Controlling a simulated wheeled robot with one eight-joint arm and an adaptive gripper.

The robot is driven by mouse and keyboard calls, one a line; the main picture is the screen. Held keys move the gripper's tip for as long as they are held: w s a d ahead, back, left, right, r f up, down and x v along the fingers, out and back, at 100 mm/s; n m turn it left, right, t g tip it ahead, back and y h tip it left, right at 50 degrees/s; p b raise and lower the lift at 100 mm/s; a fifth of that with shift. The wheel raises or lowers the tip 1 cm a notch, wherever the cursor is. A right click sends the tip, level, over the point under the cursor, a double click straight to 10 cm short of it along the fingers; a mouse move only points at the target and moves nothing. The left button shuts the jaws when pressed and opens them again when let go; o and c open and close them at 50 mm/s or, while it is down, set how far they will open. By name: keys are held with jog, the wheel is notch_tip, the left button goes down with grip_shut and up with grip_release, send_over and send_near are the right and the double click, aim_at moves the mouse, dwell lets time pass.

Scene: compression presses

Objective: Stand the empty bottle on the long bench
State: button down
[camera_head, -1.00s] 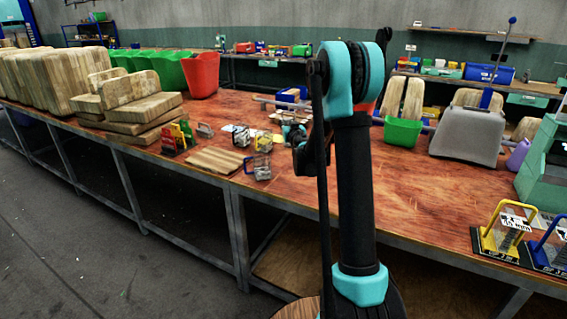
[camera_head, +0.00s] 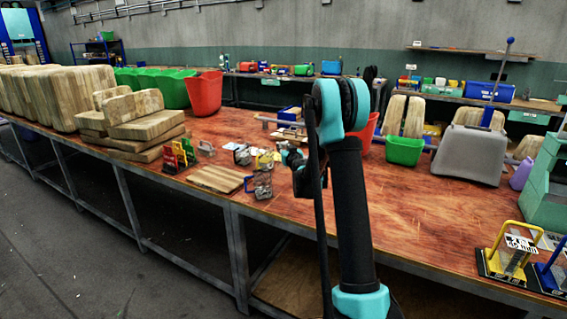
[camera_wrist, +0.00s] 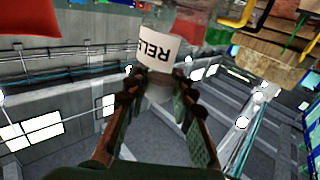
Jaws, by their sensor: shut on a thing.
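The bottle (camera_wrist: 156,48) is clear with a white label whose letters read upside down in the wrist view. My gripper (camera_wrist: 158,88) is shut on it, with one finger on each side of its lower part in that picture. In the head view my gripper (camera_head: 297,165) is at the middle of the long bench (camera_head: 425,212), largely hidden behind my own arm. The bottle cannot be made out there. The bench has a worn red-brown wooden top on a grey metal frame. I cannot tell whether the bottle touches the bench.
A wooden board (camera_head: 218,179) and small wire-framed items (camera_head: 260,183) lie left of my gripper. Stacked wooden blocks (camera_head: 135,120) and a red bin (camera_head: 204,93) stand further left. A green bin (camera_head: 405,150) and grey container (camera_head: 470,153) stand right. The bench front at centre-right is clear.

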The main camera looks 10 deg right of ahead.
jog(key=shift+f, duration=3.6)
jog(key=c, duration=1.3)
grip_release()
jog(key=shift+f, duration=0.1)
